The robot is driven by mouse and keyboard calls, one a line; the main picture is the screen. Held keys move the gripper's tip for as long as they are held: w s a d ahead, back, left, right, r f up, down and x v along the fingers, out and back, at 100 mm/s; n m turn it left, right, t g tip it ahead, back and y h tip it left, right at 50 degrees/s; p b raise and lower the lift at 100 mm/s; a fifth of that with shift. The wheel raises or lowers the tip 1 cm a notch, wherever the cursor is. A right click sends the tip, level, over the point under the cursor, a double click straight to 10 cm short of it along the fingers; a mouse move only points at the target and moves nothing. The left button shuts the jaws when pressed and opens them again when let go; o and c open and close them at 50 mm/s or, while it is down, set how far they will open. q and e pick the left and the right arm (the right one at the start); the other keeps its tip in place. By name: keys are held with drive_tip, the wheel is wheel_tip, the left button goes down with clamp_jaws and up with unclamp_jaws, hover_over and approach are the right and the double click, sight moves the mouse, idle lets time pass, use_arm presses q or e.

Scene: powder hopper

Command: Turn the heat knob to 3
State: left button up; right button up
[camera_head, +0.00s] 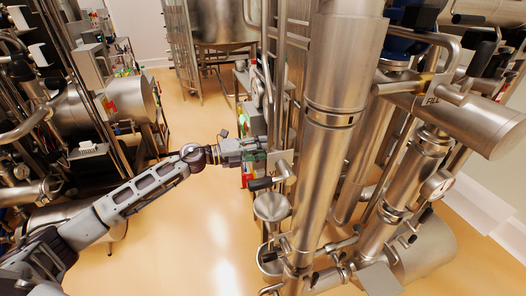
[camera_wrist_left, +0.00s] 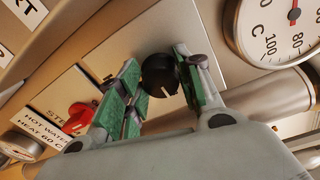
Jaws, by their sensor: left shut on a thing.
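The heat knob (camera_wrist_left: 160,75) is black and round with a white pointer line, on a pale panel in the left wrist view. My left gripper (camera_wrist_left: 158,88) has its green-padded fingers on either side of the knob and is shut on it. The pointer line shows on the knob's lower part; no numbers around it can be read. In the head view my left gripper (camera_head: 262,150) reaches the panel (camera_head: 282,165) beside the steel pipes, and the knob is hidden there. My right gripper is not in view.
A red knob (camera_wrist_left: 80,116) sits left of the black one, by a label reading "HOT WATER HEAT 60 C". A round temperature gauge (camera_wrist_left: 285,30) is at the upper right. Large steel pipes (camera_head: 330,130) stand right of my arm; open floor (camera_head: 190,230) lies below it.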

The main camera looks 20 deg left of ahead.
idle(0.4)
use_arm(q)
drive_tip(key=o, duration=1)
drive_tip(key=shift+o, duration=0.2)
drive_tip(key=shift+s+a, duration=0.1)
drive_tip(key=shift+a, duration=0.05)
drive_tip(key=v, duration=1.1)
drive_tip(key=shift+s+a, duration=0.15)
drive_tip(key=shift+a, duration=0.05)
idle(0.8)
